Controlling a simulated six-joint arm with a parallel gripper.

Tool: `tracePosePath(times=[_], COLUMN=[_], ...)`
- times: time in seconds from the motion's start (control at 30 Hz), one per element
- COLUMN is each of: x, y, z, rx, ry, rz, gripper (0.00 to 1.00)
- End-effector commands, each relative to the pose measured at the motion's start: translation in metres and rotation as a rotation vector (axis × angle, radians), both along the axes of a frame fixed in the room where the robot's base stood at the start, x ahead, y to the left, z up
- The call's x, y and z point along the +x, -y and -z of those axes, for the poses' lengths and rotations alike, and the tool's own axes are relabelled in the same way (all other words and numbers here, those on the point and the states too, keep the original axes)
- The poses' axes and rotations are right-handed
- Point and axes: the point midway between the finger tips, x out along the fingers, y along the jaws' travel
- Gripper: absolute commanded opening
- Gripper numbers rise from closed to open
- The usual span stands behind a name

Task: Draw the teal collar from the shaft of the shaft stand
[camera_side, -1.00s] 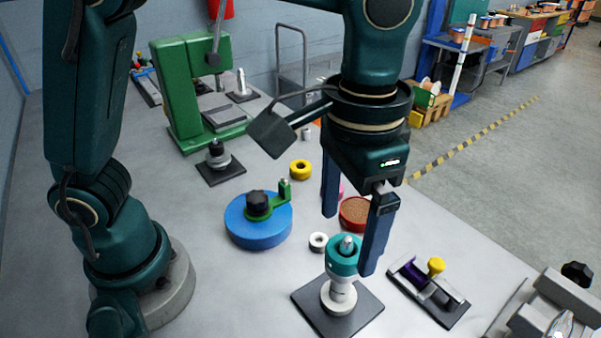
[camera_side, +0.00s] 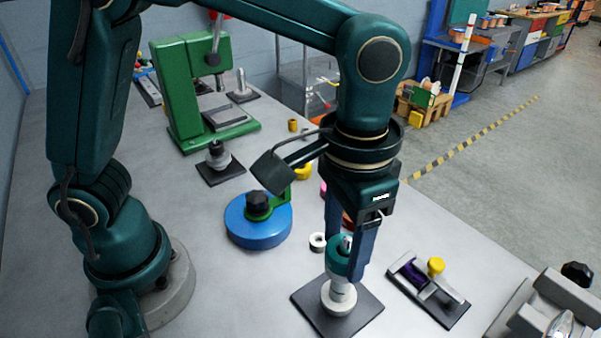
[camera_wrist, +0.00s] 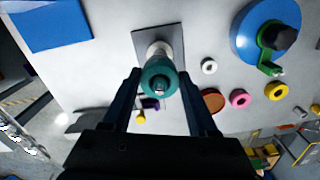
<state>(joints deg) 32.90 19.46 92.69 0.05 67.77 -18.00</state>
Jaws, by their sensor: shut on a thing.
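The teal collar (camera_side: 338,258) is around the upright shaft of the shaft stand, high on it. The shaft's metal tip (camera_side: 346,241) shows above the collar. The stand has a pale column (camera_side: 340,292) on a dark square plate (camera_side: 308,302). My gripper (camera_side: 345,262) points down with its dark fingers on either side of the collar, shut on it. In the wrist view the collar (camera_wrist: 158,76) lies between the fingers, with the stand's plate (camera_wrist: 143,42) beyond it. One finger partly covers the collar in the side view.
A white ring (camera_side: 317,242) lies just behind the stand. A blue disc with a green arm (camera_side: 258,230) is to the left. A dark tray with a yellow knob (camera_side: 436,266) is close on the right. A green press (camera_side: 185,95) stands farther back.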

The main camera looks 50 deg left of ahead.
Motion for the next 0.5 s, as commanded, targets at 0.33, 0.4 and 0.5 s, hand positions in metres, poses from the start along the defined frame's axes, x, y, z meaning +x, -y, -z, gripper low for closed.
tracePosePath(times=[0.33,0.4,0.5], x=[0.0002,0.0003,0.0003], y=[0.0006,0.0006,0.0006], z=[-0.0074,-0.0088,-0.0107], rx=[-0.002,-0.003,-0.003], ry=[0.001,0.002,0.002], rz=[0.000,0.000,0.000], gripper=[0.05,0.05,0.05])
